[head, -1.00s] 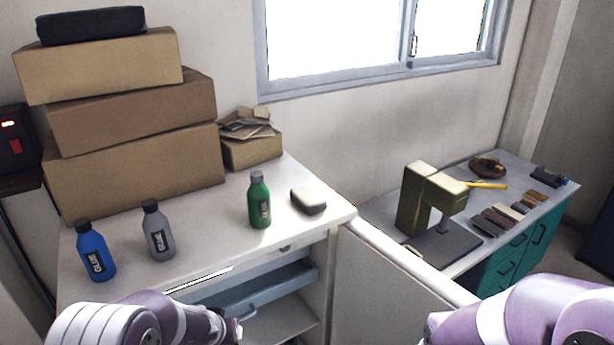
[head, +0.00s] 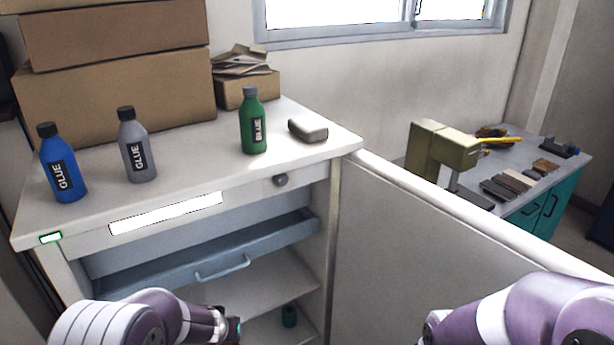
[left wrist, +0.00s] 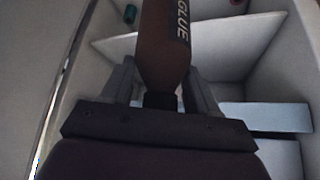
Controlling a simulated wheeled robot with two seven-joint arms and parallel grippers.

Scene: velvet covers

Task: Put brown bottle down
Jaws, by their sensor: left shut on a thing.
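The brown bottle (left wrist: 165,45) fills the upper middle of the left wrist view, with a "GLUE" label on its side. My left gripper (left wrist: 160,88) is shut on it near its dark cap, with one finger on each side. In the head view my left arm reaches towards the open cabinet, and the bottle itself cannot be made out there. My right arm comes in at the lower right of the head view; its gripper is out of the picture.
Below are a blue drawer (head: 210,258) and a shelf (head: 270,285). A small teal bottle (head: 289,316) stands lower down. The open door (head: 420,250) is at right.

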